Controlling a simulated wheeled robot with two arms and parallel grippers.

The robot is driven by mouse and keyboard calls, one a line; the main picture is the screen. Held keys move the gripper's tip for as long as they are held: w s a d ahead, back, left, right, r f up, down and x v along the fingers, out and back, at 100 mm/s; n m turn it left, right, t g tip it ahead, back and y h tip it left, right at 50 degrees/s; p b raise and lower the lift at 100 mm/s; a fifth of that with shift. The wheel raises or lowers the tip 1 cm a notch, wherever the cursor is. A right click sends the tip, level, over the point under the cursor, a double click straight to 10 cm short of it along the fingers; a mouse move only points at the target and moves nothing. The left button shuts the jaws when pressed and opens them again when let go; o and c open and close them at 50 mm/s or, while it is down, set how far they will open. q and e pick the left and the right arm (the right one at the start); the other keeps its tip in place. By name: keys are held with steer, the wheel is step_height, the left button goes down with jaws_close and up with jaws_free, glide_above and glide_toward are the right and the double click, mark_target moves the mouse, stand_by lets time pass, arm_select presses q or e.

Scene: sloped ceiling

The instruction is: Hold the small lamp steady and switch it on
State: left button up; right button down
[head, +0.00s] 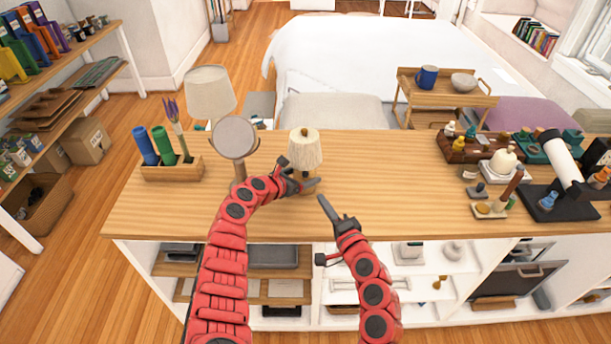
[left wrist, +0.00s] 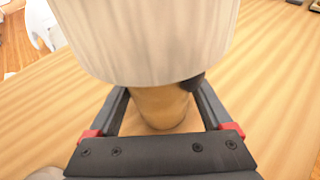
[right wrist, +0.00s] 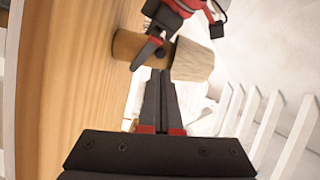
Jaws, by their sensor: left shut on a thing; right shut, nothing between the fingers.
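The small lamp (head: 305,152) stands upright on the wooden counter, with a pale pleated shade and a tan base. In the left wrist view its shade (left wrist: 145,40) fills the top and its base (left wrist: 160,106) sits between the fingers. My left gripper (head: 304,186) is shut on the lamp base below the shade. A small dark knob (left wrist: 194,82) shows beside the base under the shade. My right gripper (head: 322,200) is shut and empty, in front and to the right of the lamp, apart from it. In the right wrist view the lamp (right wrist: 192,60) is beyond the closed fingertips.
A round mirror (head: 234,138) on a stand and a wooden holder (head: 172,170) with rolls stand left of the lamp. The counter (head: 390,190) is clear to the right, up to trays and tools (head: 485,148) at the far right. A bed is behind.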

mark_target(306, 175)
steer(key=s+m+h, duration=0.1)
steer(key=s+m, duration=0.1)
steer(key=m, duration=0.5)
steer(key=s+a+m+h, duration=0.1)
steer(key=s+m, duration=0.1)
steer(key=m, duration=0.5)
steer(key=s+m+t+h, duration=0.1)
steer(key=m, duration=0.7)
steer(key=shift+s+a+r+h, duration=0.15)
steer(key=shift+s+r+h, duration=0.15)
steer(key=shift+s+h, duration=0.1)
steer(key=shift+w, duration=0.1)
steer(key=x, duration=1.3)
steer(key=shift+a+r, duration=0.1)
steer(key=shift+a, duration=0.05)
steer(key=shift+w, duration=0.45)
